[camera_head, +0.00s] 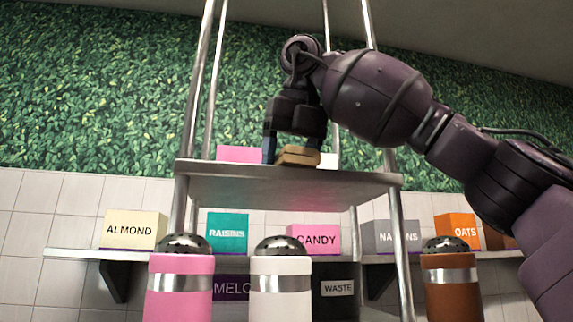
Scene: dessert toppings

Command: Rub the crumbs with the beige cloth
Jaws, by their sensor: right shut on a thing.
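My right gripper (294,148) points down just above the edge of a metal shelf (285,185). It is shut on the beige cloth (300,156), which shows as a small folded piece at the shelf's front edge. I see the shelf from below, so its top is hidden, and I cannot tell whether the cloth touches it. No crumbs show. My left gripper is not in view.
A pink box (241,154) stands behind on the shelf, beside upright metal poles (197,90). Below are pink (180,290), white (282,292) and brown (452,295) shakers. Labelled boxes, such as ALMOND (133,230) and CANDY (315,238), line the wall ledge.

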